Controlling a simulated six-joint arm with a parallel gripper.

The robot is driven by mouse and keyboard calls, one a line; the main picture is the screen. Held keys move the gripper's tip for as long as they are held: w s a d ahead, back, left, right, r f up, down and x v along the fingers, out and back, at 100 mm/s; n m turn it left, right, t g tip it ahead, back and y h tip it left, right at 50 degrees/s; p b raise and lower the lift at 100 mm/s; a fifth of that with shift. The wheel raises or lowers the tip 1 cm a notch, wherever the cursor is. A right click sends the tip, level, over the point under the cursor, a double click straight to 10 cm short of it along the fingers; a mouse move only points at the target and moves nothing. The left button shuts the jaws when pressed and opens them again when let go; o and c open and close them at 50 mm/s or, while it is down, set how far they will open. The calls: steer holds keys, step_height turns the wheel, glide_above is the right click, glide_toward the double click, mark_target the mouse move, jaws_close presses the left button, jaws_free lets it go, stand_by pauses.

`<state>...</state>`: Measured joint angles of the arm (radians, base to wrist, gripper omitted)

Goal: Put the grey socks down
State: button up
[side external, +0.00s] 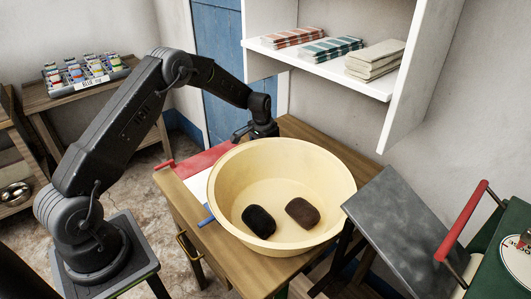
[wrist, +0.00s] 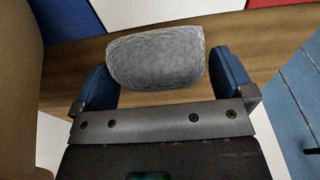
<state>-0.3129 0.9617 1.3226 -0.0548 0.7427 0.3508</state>
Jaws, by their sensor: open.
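The grey socks (wrist: 157,58), a rolled knitted bundle, show in the wrist view over bare wood of the table. They sit between the two blue fingers of my gripper (wrist: 161,70), with a small gap on each side. My gripper is open. Whether the socks rest fully on the wood is hard to tell. In the side view my gripper (side external: 258,133) is low over the table behind the basin, and the grey socks are hidden there.
A cream basin (side external: 227,180) stands on the wooden table (side external: 182,207), holding a black bundle (side external: 258,221) and a brown bundle (side external: 302,212). A red-and-white board (side external: 205,163) lies left of it. A shelf (side external: 330,71) with folded cloths overhangs the back. A grey slab (side external: 408,222) leans at right.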

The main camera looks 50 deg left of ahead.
steer(key=shift+f, duration=0.1)
steer(key=c, duration=0.7)
